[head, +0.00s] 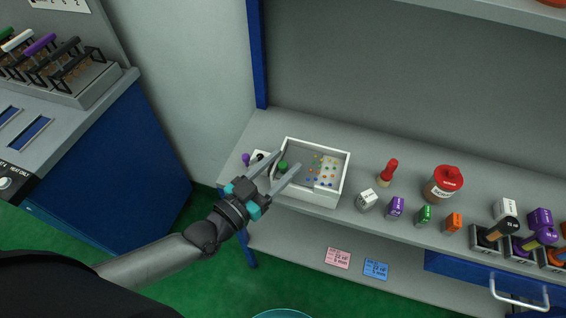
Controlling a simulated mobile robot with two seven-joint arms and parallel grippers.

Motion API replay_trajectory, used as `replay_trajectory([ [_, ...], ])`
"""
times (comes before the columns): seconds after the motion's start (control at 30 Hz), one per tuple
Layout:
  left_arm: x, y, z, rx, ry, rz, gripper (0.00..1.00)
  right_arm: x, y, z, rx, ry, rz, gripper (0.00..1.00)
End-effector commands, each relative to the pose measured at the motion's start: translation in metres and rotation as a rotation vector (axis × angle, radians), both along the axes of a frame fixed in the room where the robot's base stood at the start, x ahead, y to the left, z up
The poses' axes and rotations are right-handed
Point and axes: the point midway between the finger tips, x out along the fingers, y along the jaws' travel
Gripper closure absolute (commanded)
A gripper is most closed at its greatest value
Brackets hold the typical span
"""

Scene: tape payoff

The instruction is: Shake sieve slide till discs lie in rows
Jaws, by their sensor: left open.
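A white open-topped box (345,172) stands on the grey bench at the left end. Small coloured discs (314,170) lie scattered in it, several of them over a pale patch on its right side. A green knob (283,167) shows at the box's left side; I cannot tell whether it belongs to the sieve slide. My left gripper (288,160) is open, its two fingers reaching over the box's left wall on either side of the green knob. I cannot tell whether they touch it. My right gripper is out of view.
A purple knob (245,158) is left of the box. To the right stand a red-handled tool (388,171), a red-lidded jar (444,184) and several small labelled blocks (396,207). Pink (338,258) and blue (376,269) cards lie on the lower shelf.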

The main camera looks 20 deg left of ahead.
Motion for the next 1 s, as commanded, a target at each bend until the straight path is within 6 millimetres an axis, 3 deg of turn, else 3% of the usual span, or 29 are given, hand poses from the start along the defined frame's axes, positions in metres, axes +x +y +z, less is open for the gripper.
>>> replay_trajectory([
  [0.4,0.0062,-0.0033,0.0001,0.0,0.0,-0.001,0.45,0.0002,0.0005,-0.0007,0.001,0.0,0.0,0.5],
  [0.87,0.0059,-0.0031,0.0,0.0,0.0,-0.001,0.97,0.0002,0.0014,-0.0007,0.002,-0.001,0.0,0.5],
  [1.0,0.0058,-0.0031,0.0,0.0,0.0,-0.001,1.0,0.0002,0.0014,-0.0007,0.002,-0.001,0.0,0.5],
])
